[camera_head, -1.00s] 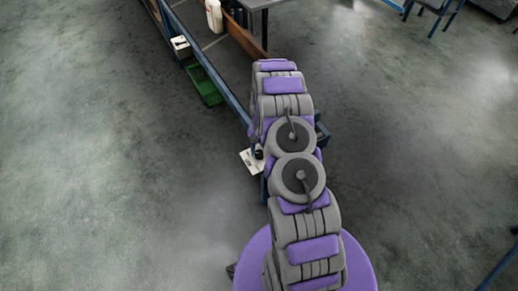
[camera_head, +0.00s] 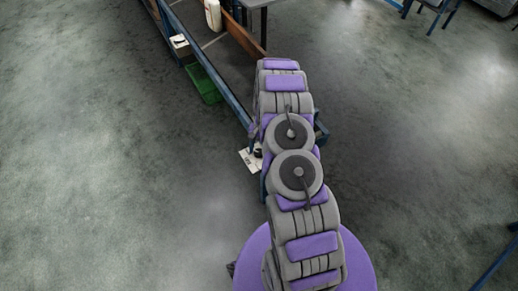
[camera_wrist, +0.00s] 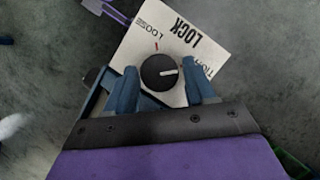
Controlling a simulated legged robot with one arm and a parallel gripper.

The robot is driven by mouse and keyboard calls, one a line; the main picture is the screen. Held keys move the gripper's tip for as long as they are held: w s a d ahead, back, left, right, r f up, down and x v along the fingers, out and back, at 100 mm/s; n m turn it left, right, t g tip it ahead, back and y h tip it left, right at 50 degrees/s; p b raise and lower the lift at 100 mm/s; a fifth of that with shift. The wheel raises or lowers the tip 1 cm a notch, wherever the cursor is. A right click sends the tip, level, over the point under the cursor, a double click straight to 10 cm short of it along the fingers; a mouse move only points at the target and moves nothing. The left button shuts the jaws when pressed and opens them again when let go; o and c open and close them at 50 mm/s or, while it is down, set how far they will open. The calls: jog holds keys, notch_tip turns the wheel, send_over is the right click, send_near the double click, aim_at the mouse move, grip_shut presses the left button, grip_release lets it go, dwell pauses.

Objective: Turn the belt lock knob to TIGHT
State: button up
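The belt lock knob (camera_wrist: 160,72) is a round black knob with a white pointer line, on a white panel (camera_wrist: 140,42) in the wrist view. The panel reads LOOSE at the upper left, LOCK at the top and TIGHT at the right, with the last word partly hidden. The white pointer points right, towards the TIGHT lettering. A small red mark sits above the knob. My gripper (camera_wrist: 163,88) is open, with one blue finger on each side of the knob; I cannot tell whether they touch it. In the head view, the panel (camera_head: 247,161) shows left of my arm, which hides the gripper.
A long blue-framed conveyor (camera_head: 214,75) runs up and left from the panel. A green tray (camera_head: 205,85) lies beside it. A white jug (camera_head: 213,15) and a small white box (camera_head: 180,44) stand further back.

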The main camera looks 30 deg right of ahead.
jog(key=shift+o, duration=1.1)
jog(key=shift+r, duration=0.1)
jog(key=p+v, duration=0.1)
jog(key=v, duration=1.6)
jog(key=shift+p, duration=0.3)
